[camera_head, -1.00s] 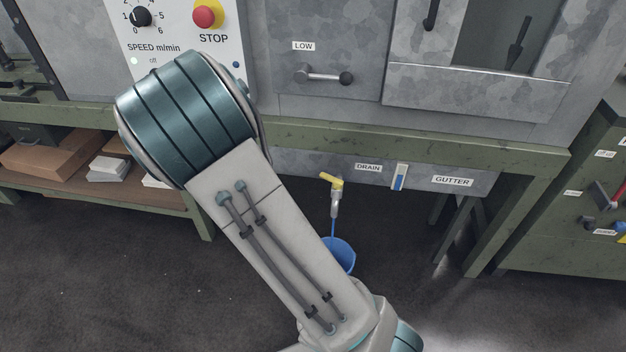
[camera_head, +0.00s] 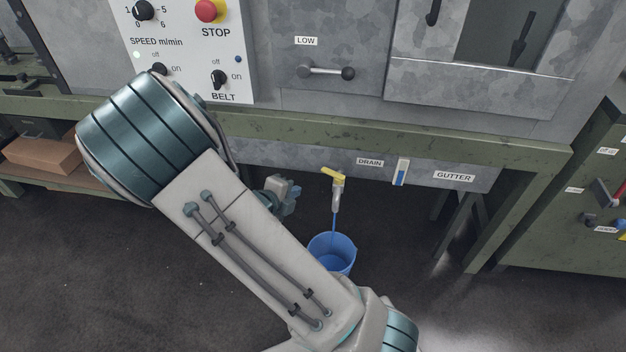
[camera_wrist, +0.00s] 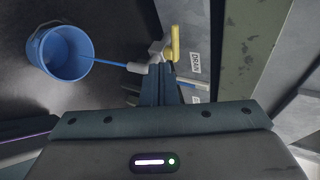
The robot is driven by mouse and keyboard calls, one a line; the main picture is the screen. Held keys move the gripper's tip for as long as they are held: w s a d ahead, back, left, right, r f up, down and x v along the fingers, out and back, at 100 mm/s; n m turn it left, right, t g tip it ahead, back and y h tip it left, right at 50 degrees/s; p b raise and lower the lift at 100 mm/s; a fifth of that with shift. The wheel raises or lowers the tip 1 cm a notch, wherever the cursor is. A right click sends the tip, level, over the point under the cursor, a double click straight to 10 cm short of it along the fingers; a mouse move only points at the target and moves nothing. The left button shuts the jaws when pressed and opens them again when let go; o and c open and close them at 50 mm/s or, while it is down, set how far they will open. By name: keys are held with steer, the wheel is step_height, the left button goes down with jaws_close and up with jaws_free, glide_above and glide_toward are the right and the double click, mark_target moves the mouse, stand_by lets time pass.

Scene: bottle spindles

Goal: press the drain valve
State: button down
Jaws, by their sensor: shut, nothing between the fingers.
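The drain valve (camera_head: 335,188) hangs under the grey machine, just left of the DRAIN label (camera_head: 369,162). It has a yellow lever and a pale body. A blue stream runs from it down into the blue bucket (camera_head: 331,252). In the wrist view the valve's yellow lever (camera_wrist: 175,42) shows just beyond the fingertips, and the bucket (camera_wrist: 66,52) is at upper left. My gripper (camera_head: 294,190) is left of the valve in the head view, partly hidden by my arm. In the wrist view its fingers (camera_wrist: 160,70) are shut and empty, overlapping the valve's lower body; contact is unclear.
A blue-and-white gauge (camera_head: 401,172) and a GUTTER label (camera_head: 454,177) are right of the valve. The green bench rail (camera_head: 430,140) runs above. Floor around the bucket is open.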

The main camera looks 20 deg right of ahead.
mark_target(333, 175)
steer(key=d+r+b+x, duration=0.1)
steer(key=b+x, duration=0.4)
steer(key=x, duration=0.8)
steer(key=shift+w+r+b, duration=0.3)
steer(key=shift+b, duration=0.05)
